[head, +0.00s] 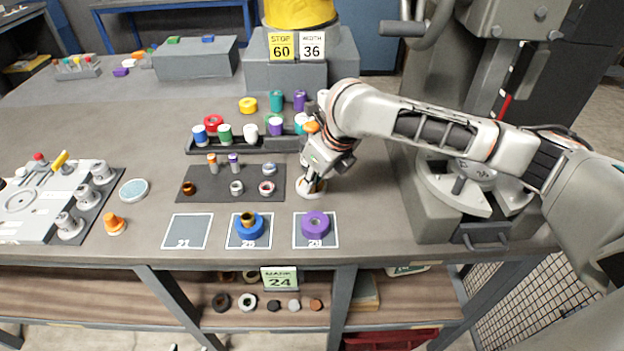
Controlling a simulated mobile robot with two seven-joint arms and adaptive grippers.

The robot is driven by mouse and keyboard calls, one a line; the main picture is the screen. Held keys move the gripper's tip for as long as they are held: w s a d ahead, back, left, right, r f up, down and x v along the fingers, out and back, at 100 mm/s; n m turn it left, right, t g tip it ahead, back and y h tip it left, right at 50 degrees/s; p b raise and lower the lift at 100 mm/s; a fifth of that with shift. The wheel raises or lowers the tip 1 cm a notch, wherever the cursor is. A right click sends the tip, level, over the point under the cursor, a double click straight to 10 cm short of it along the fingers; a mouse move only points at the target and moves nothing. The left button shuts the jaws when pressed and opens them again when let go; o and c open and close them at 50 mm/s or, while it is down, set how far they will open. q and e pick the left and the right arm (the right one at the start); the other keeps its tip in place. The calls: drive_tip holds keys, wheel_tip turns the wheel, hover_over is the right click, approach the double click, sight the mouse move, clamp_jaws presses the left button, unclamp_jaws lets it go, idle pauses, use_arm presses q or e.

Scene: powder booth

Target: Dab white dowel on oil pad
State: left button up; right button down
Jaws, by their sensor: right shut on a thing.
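My right gripper (314,182) points down at the right end of the dark mat, shut on a small pale piece that its fingers mostly hide; it is likely the white dowel. Its fingertips are right over a small round white-rimmed dish (306,194) with a brownish inside, which looks like the oil pad. I cannot tell whether the held piece touches it. A white peg (250,133) also stands in the black rack. A round pale-blue pad (134,190) lies at the left. My left gripper is not in view.
The black rack (190,147) holds several coloured pegs behind the dark mat (213,190), which carries small rings and pegs. Squares with a blue ring (249,229) and a purple ring (315,224) lie in front. A grey machine (432,195) stands close on the right.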

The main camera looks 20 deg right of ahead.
drive_tip(key=shift+r+p, duration=1.25)
drive_tip(key=shift+p, duration=0.35)
wheel_tip(320, 180, up, 2)
drive_tip(key=shift+r, duration=1.2)
